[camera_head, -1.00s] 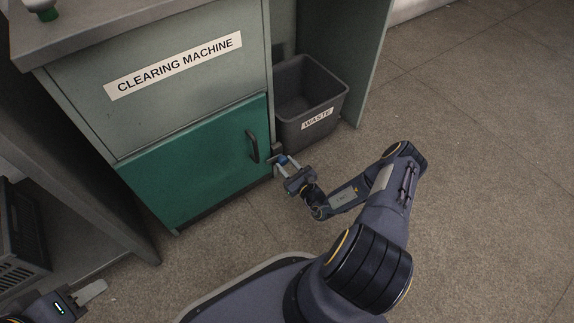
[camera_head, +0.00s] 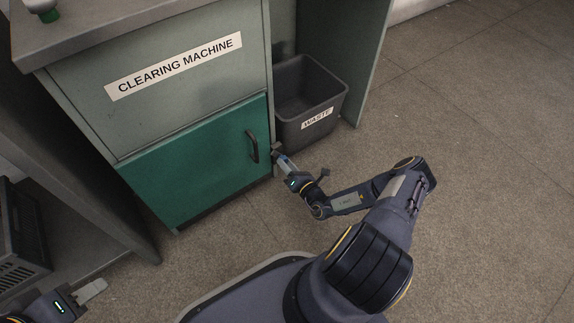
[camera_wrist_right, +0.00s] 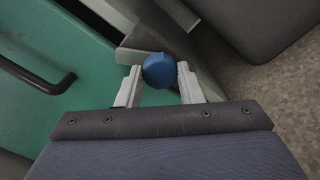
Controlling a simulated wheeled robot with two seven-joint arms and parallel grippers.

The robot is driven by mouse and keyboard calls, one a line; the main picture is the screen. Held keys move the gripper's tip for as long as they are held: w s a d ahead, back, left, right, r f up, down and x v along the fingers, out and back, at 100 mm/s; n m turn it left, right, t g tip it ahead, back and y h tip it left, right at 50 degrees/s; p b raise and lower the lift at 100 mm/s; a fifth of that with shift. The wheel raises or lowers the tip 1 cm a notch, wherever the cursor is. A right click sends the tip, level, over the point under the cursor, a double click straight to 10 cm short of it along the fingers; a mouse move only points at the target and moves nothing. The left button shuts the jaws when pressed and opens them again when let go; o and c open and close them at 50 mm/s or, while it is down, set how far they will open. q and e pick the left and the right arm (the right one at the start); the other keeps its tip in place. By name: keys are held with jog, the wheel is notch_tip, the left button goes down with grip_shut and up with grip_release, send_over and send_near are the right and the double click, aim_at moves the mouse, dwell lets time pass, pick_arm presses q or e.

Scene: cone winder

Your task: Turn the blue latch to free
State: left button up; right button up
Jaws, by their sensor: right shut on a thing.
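The blue latch (camera_wrist_right: 159,71) shows as a rounded blue knob in the right wrist view, on the grey edge of the cabinet beside the green door. My right gripper (camera_wrist_right: 159,82) is shut on it, with one pale finger on each side. In the head view my right gripper (camera_head: 283,164) is at the door's right edge, and it mostly hides the latch there. The green door (camera_head: 195,165) of the clearing machine (camera_head: 165,85) is closed. My left gripper (camera_head: 92,291) is at the lower left, away from the latch; only part of it shows.
A dark waste bin (camera_head: 308,100) stands just right of the cabinet, close behind my right gripper. The door's black handle (camera_head: 252,146) is left of the latch. A dark crate (camera_head: 22,235) is at the far left. The floor at the right is clear.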

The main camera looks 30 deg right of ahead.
jog(key=m, duration=0.5)
jog(key=shift+m, duration=0.7)
jog(key=o, duration=1)
jog(key=shift+c, duration=0.2)
jog(key=shift+s, duration=0.1)
jog(key=s+p, duration=0.2)
jog(key=s, duration=0.5)
jog(key=shift+s+d, duration=0.3)
jog(key=shift+s, duration=0.05)
